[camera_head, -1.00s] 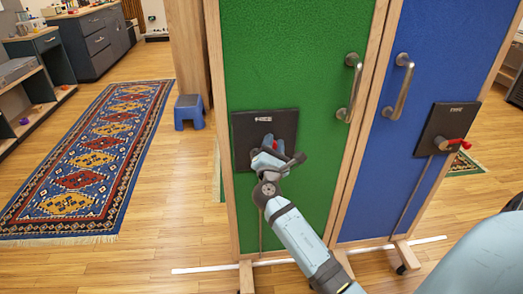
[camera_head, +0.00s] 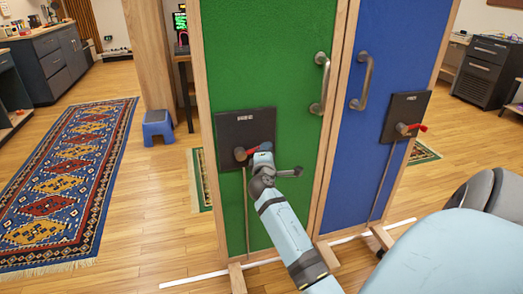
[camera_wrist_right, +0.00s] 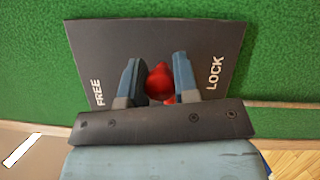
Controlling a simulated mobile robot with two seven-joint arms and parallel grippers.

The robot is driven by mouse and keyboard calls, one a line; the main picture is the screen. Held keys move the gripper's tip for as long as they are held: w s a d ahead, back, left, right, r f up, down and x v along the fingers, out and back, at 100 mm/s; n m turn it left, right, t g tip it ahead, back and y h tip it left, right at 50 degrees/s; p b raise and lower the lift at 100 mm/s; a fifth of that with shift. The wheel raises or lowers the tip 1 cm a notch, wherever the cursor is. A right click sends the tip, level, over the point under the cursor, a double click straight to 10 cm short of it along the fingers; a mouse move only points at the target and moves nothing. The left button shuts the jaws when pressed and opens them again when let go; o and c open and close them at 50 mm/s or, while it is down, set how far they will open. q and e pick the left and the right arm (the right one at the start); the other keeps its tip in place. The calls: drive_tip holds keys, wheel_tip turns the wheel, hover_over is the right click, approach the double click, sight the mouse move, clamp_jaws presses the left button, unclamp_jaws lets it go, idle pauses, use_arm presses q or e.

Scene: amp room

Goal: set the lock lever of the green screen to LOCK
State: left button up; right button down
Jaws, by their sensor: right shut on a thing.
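The green screen (camera_head: 265,60) stands upright in the middle of the head view. A dark lock plate (camera_head: 230,125) is mounted on it, with a small label at its top. The lock lever has a round dark hub and a red handle (camera_head: 252,150) that points right. My right gripper (camera_head: 263,148) is at the handle and partly covers it. In the right wrist view, my right gripper's two fingers (camera_wrist_right: 157,82) stand on either side of the red handle (camera_wrist_right: 158,80). There the plate (camera_wrist_right: 215,40) reads FREE at left and LOCK at right. My left gripper is not in view.
A blue screen (camera_head: 400,50) with its own plate and red lever (camera_head: 412,128) adjoins on the right. Metal pull handles (camera_head: 321,85) sit near the shared edge. A blue stool (camera_head: 158,126) and patterned rug (camera_head: 65,180) lie left. Wooden feet (camera_head: 236,278) stand at the screens' base.

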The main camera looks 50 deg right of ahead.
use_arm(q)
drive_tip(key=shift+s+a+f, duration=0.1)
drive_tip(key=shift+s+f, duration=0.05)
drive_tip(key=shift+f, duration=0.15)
use_arm(e)
drive_tip(key=shift+d+f+m, duration=0.1)
drive_tip(key=shift+f+m, duration=0.45)
drive_tip(key=shift+m, duration=0.25)
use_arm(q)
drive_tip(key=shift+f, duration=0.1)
use_arm(e)
drive_tip(key=c, duration=1.2)
unclamp_jaws()
drive_tip(key=o, duration=0.3)
drive_tip(key=shift+f+y, duration=0.1)
drive_tip(key=shift+y, duration=0.2)
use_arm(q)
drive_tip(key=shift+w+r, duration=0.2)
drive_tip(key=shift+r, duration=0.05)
use_arm(e)
drive_tip(key=shift+o, duration=0.2)
